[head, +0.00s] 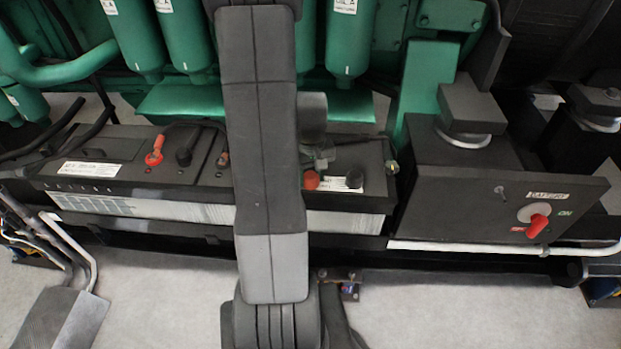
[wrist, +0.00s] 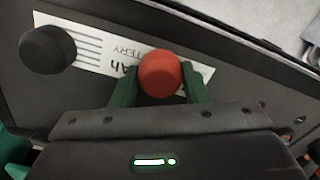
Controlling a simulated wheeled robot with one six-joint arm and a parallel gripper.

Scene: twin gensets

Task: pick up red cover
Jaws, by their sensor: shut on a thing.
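The red cover (wrist: 160,74) is a round red cap between the green fingers of my gripper (wrist: 161,92) in the wrist view. The fingers are shut on it, one on each side. It also shows in the head view as a small red cap (head: 311,180) beside my arm, over the right battery. Whether it is seated on the battery or lifted clear of it I cannot tell. My gripper is mostly hidden by my arm in the head view.
A black cap (wrist: 47,49) sits on the battery beside a white label (wrist: 90,45). The left battery (head: 100,165) has red and black cable terminals. A switch box (head: 460,205) with a red knob (head: 538,225) stands right. Green engine parts (head: 190,40) rise behind.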

